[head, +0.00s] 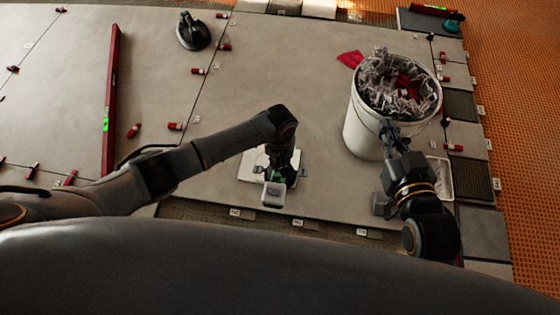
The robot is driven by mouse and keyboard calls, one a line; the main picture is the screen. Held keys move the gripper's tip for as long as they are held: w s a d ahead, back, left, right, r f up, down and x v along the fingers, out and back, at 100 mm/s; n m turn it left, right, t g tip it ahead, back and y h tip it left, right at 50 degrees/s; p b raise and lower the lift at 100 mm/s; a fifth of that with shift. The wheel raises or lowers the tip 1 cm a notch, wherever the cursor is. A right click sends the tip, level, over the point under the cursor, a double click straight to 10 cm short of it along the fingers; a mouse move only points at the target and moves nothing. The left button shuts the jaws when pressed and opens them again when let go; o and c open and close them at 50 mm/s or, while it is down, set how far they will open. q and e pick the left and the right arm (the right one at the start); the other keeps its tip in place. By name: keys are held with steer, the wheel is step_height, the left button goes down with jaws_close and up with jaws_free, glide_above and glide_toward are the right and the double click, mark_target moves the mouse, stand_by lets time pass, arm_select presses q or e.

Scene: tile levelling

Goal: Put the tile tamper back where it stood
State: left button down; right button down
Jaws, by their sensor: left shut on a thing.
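My left gripper (280,181) reaches down in the middle of the view and is shut on the tile tamper. I cannot tell whether the tamper touches this square.
The bucket is filled with grey and red clips. A red cloth (350,59) lies beside it and a white tray (440,178) to its right. A red level (110,105) and a black tool (192,33) lie on the tiles. Red wedges stand along the joints.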

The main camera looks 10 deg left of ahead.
steer(key=s+d+f+g+h+p, duration=0.1)
steer(key=s+f+g, duration=0.2)
steer(key=f, duration=0.2)
steer(key=shift+d, duration=0.35)
stand_by(0.4)
